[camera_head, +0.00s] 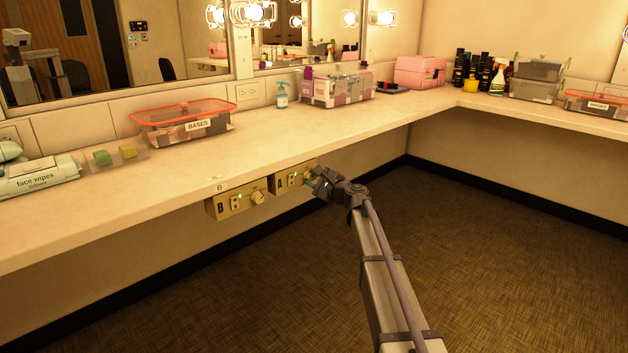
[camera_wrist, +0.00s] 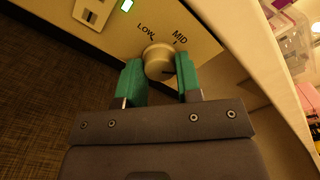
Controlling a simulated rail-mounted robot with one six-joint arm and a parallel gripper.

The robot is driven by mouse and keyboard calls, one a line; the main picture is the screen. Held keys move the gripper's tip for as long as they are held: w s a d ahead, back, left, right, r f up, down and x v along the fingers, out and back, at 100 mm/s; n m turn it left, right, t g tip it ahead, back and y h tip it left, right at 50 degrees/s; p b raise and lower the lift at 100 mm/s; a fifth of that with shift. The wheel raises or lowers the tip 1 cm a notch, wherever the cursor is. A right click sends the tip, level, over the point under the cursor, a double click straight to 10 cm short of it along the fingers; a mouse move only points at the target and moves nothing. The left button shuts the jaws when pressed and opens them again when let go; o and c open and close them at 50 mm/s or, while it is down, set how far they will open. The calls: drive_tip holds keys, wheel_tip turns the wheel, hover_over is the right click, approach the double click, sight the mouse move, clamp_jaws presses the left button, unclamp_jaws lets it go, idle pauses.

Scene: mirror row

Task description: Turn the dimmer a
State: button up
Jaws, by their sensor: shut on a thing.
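The dimmer A box (camera_head: 286,181) is a beige panel mounted under the counter's front edge, marked with a black A. My gripper (camera_wrist: 160,78) is shut on the knob. In the head view my gripper (camera_head: 314,184) reaches the right end of box A and hides its knob.
Dimmer box B (camera_head: 236,201) with its own knob (camera_head: 257,198) is just left of box A. The floor (camera_head: 470,240) is clear.

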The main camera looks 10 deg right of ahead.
drive_tip(key=n, duration=0.6)
drive_tip(key=shift+n, duration=2.7)
drive_tip(key=o, duration=0.9)
drive_tip(key=shift+o, duration=0.2)
drive_tip(key=shift+s, duration=0.1)
drive_tip(key=v, duration=1)
drive_tip(key=shift+s+d, duration=0.3)
